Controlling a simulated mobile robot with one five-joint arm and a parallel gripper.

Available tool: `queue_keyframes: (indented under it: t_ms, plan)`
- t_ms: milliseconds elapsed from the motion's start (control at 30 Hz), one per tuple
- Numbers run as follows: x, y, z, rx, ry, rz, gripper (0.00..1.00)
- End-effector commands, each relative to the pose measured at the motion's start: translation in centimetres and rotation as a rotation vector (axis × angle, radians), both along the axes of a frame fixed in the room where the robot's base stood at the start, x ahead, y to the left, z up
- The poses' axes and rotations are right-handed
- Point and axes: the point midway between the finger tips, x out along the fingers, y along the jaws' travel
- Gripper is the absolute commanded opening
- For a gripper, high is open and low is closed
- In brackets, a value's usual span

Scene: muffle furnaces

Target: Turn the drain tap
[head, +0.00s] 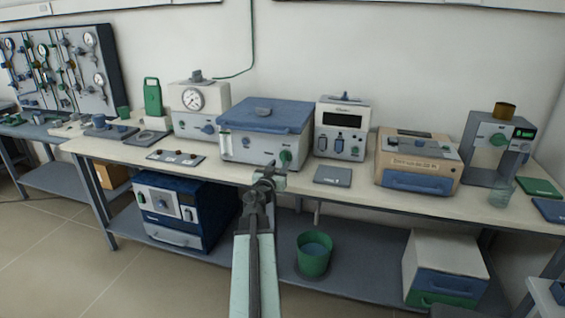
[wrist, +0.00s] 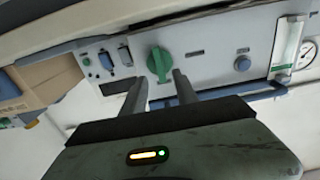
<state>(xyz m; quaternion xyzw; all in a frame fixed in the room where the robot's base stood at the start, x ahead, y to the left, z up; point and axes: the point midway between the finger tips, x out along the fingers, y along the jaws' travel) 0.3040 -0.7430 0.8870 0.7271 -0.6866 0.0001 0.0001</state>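A grey bath-like box with a blue lid (head: 262,112) stands on the bench. Its front has a green tap-like knob (head: 286,159) at the lower right, which I take as the drain tap. The green knob (wrist: 159,64) also shows in the wrist view, with its raised grip bar roughly upright in the picture. My gripper (head: 268,171) is just in front of and below the knob. In the wrist view my gripper (wrist: 156,82) has its two fingers apart, one at each lower side of the knob. Nothing is held. I cannot tell whether the fingers touch the knob.
A green bucket (head: 314,254) stands on the lower shelf under a short pipe (head: 317,213). A white instrument (head: 341,128) and a tan box (head: 416,163) stand to the right. A grey plate (head: 333,176) lies near the bench's front edge. A gauge unit (head: 199,107) stands left.

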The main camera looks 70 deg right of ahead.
Motion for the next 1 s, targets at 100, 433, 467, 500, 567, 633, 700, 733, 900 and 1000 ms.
queue_keyframes:
  t_ms: [100,433,467,500,567,633,700,733,900,1000]
  plan:
    - [0.3,-2.8,0.0,0.000,0.000,-0.001,0.35]
    - [0.3,-5.0,0.0,0.001,0.000,0.000,0.35]
    - [0.3,-5.0,0.0,0.001,0.000,0.000,0.35]
    - [0.3,-4.9,0.0,0.001,0.000,0.000,0.35]
    - [0.3,-4.9,0.0,0.001,0.000,0.000,0.22]
    - [0.4,-4.9,0.0,0.001,0.000,0.000,0.02]
    - [0.4,-4.9,0.0,0.001,0.000,0.000,0.00]
    - [0.4,-4.9,0.0,0.001,0.000,0.000,0.00]
    - [0.4,-4.9,0.0,0.001,0.007,0.000,0.00]
    - [0.4,-4.9,0.0,0.000,0.024,0.000,0.00]
